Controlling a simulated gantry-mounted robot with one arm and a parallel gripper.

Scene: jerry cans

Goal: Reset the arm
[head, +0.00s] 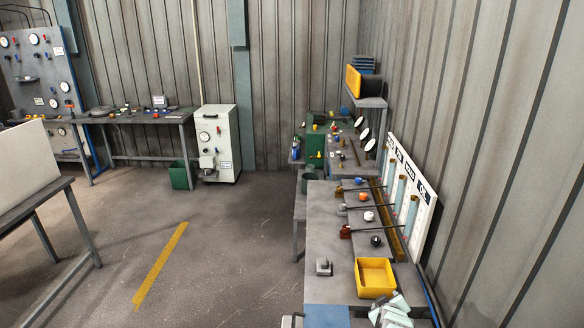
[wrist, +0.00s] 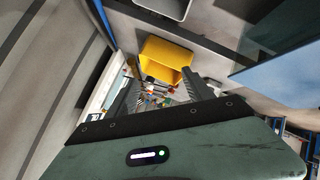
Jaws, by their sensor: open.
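My gripper (wrist: 164,84) shows in the wrist view, with its green body across the bottom and two dark ribbed fingers pointing up the picture. The fingers stand apart, and I see nothing held between them. Small coloured items show beyond the gap, too small to identify. A yellow bin (wrist: 165,52) lies beyond the fingertips in the wrist view. I cannot make out my gripper in the head view.
In the head view, a grey bench (head: 331,262) along the right wall holds a yellow tray (head: 376,292), small caps and rods. A white panel (head: 416,195) stands behind it. A white cabinet (head: 219,130) and green bin (head: 182,175) stand at the back. The middle floor is clear.

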